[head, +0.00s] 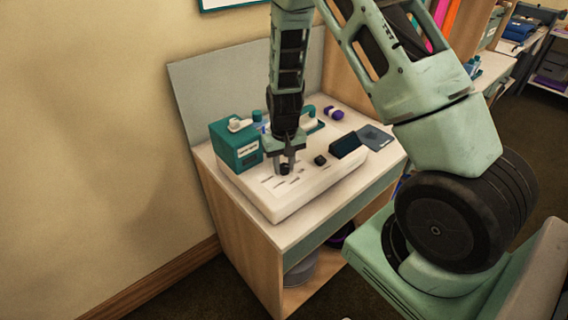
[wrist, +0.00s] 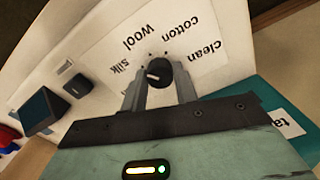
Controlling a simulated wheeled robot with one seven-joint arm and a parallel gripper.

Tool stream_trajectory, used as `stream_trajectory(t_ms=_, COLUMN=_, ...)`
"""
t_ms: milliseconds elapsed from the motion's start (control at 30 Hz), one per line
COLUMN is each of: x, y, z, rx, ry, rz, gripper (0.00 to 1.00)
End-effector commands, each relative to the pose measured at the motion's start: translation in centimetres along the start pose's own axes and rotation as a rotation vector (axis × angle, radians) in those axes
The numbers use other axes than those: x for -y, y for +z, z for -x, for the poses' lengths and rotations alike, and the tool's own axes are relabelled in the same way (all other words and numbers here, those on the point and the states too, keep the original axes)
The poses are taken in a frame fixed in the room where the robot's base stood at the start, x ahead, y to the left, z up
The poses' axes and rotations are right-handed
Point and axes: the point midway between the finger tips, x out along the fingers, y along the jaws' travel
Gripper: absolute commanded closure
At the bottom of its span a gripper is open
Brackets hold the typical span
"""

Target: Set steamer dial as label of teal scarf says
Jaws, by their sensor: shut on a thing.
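The steamer is a white slab-shaped unit (head: 315,188) on the table, with a printed panel. Its dial (wrist: 160,73) is a round black knob with a white pointer mark. The words silk, wool, cotton and clean stand around it, upside down in the wrist view. The mark points left, towards the silk side; its exact setting is hard to tell. My gripper (wrist: 158,82) has a finger on each side of the dial and is shut on it. In the head view my gripper (head: 286,164) reaches down onto the panel. I cannot make out a teal scarf or its label.
A teal box (head: 228,148) with a white label stands at the panel's left. A small black knob (head: 320,160) and a dark block (head: 345,146) sit on the unit's right. A purple item (head: 333,113) and a grey-blue flat piece (head: 375,137) lie on the table behind.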

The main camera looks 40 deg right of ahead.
Motion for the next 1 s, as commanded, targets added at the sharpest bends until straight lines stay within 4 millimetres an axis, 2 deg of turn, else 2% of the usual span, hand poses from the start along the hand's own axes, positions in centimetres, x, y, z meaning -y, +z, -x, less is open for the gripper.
stream_trajectory(t_ms=1000, x=-0.03, y=-0.13, z=0.25, rx=-0.003, ry=-0.001, rz=-0.964, gripper=0.94)
